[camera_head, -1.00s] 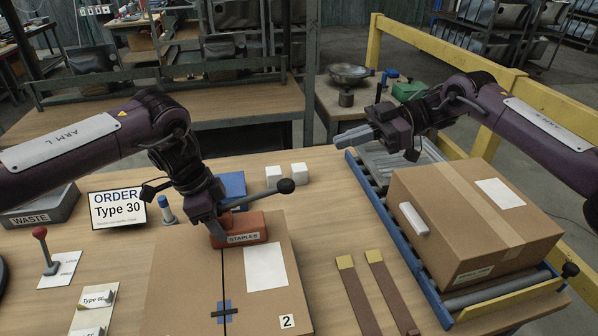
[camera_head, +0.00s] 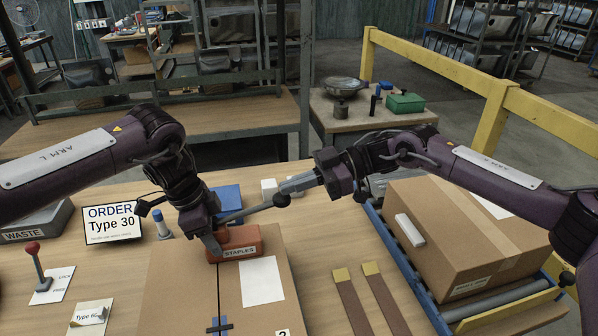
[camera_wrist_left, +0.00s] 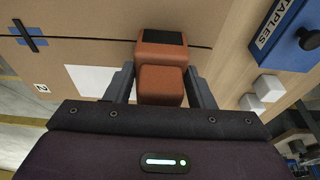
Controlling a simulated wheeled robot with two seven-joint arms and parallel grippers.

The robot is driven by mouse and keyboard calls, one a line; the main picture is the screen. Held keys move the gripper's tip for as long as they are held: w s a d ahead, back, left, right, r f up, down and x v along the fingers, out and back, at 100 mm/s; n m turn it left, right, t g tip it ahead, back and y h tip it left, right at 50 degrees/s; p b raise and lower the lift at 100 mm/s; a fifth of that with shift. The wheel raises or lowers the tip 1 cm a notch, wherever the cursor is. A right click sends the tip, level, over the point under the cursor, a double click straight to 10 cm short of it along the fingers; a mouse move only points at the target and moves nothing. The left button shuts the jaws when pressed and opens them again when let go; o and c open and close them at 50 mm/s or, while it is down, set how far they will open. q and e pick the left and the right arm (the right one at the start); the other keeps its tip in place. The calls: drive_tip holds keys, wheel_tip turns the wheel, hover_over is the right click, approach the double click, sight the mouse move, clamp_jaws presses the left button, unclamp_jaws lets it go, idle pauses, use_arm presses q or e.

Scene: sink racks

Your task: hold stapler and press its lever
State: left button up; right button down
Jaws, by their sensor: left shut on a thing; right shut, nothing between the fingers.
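The orange stapler (camera_head: 234,243), with a STAPLES label, rests on a flat carton (camera_head: 190,290). My left gripper (camera_head: 215,240) is shut on it; in the left wrist view the stapler (camera_wrist_left: 161,85) sits between both fingers.
A blue STAPLES block (camera_head: 228,196) stands behind the stapler, near white cubes (camera_head: 269,187). A big box (camera_head: 455,240) sits on rollers at right. Two brown strips (camera_head: 352,302) lie between. An order sign (camera_head: 113,226) and red-knobbed lever (camera_head: 38,265) are at left.

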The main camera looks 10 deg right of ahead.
drive_tip(key=shift+f, duration=0.2)
wheel_tip(320, 180, down, 7)
drive_tip(key=d+y, duration=0.1)
drive_tip(key=y, duration=0.3)
drive_tip(key=shift+d+r, duration=0.15)
drive_tip(key=shift+d, duration=0.05)
idle(0.4)
drive_tip(key=d+r, duration=0.3)
drive_tip(key=d, duration=0.8)
drive_tip(key=shift+r, duration=0.35)
